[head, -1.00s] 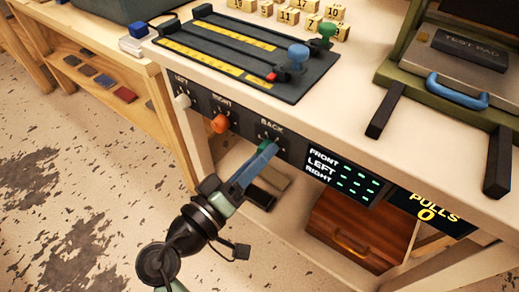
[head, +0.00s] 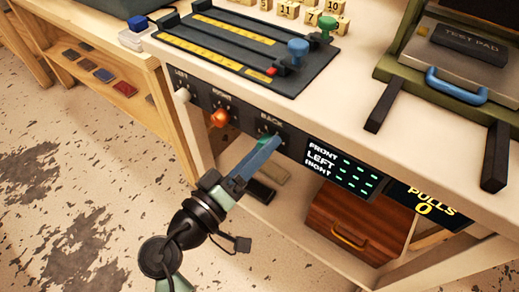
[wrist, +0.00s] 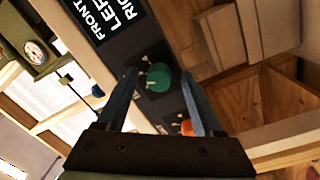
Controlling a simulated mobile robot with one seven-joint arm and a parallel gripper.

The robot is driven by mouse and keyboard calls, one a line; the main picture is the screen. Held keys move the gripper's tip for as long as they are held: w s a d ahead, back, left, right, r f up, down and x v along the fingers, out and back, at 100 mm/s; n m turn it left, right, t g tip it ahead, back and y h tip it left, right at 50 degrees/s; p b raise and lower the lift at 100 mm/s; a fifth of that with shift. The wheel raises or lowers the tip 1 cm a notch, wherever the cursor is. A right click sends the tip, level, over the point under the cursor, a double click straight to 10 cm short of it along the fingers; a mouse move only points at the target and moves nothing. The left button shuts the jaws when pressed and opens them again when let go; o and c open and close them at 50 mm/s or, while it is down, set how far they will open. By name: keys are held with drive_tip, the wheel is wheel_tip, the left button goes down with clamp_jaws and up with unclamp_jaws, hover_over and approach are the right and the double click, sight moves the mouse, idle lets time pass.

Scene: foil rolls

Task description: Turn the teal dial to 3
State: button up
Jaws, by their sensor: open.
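The teal dial (head: 262,139) sits on the dark front panel under the label BACK, mostly hidden behind my gripper in the head view. In the wrist view the round teal dial (wrist: 159,78) shows between my two blue fingers, with small white marks at its left edge. I cannot read its setting. My gripper (head: 268,150) is open and points at the dial, with one finger on each side of it in the wrist view. I cannot tell whether the fingers touch it.
An orange dial (head: 219,118) and a white dial (head: 183,95) sit left on the same panel. A display (head: 342,167) reading FRONT, LEFT, RIGHT is to the right. Above are a slider board (head: 250,50) and a green case (head: 400,75). A wooden drawer (head: 355,225) stands below.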

drive_tip(key=p+v, duration=0.2)
drive_tip(key=v, duration=1.1)
